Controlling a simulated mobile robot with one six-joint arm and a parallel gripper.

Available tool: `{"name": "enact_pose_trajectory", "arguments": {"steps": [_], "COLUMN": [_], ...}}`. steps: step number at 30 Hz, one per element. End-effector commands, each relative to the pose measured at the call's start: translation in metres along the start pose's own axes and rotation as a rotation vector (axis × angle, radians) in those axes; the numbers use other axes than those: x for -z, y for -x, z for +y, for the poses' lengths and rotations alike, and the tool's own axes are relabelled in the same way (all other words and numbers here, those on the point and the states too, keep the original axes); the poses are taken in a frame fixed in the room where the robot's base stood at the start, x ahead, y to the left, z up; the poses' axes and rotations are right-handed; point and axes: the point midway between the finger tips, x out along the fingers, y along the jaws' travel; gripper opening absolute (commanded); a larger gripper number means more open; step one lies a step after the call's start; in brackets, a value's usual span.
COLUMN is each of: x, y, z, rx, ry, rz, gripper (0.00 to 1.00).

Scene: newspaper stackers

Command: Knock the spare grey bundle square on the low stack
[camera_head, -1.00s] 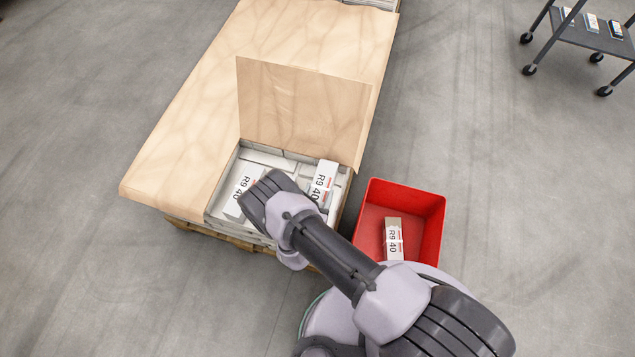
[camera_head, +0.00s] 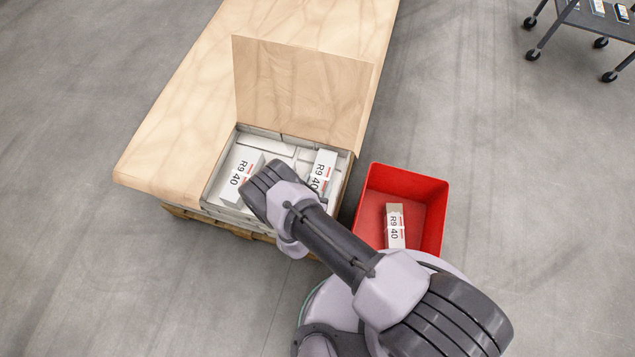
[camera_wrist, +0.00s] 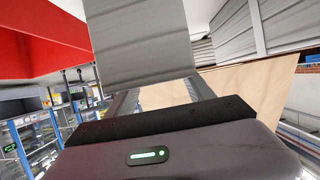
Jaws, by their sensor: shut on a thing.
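In the wrist view my gripper (camera_wrist: 160,88) is shut on a grey bundle (camera_wrist: 140,40), a plain, lined block between its two fingers. In the head view the gripper and its hold are hidden behind my arm. The low stack (camera_head: 262,143) is a layer of pale bundles on a pallet. On its top lie a labelled bundle at the left (camera_head: 240,175) and another at the right (camera_head: 323,170), both marked R9 40. I cannot tell which of these, if either, is the held one, or whether the held bundle touches the stack.
A tan upright panel (camera_head: 300,88) stands behind the stack, with a long tan surface (camera_head: 180,130) beside it. A red bin (camera_head: 432,215) with one labelled bundle (camera_head: 395,225) stands to the right. A dark trolley (camera_head: 590,22) is at the upper right.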

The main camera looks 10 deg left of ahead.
Motion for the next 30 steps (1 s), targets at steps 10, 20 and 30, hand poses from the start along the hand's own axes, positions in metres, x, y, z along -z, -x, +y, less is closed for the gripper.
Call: {"name": "enact_pose_trajectory", "arguments": {"steps": [10,20,30], "x": [0.003,0.005,0.008], "y": [-0.006,-0.011,-0.017], "z": [0.000,-0.001,0.000], "rx": [-0.001,0.001,0.000], "ry": [-0.001,0.000,-0.001], "rz": [0.002,0.002,0.002], "gripper": [0.00,0.00,0.00]}}
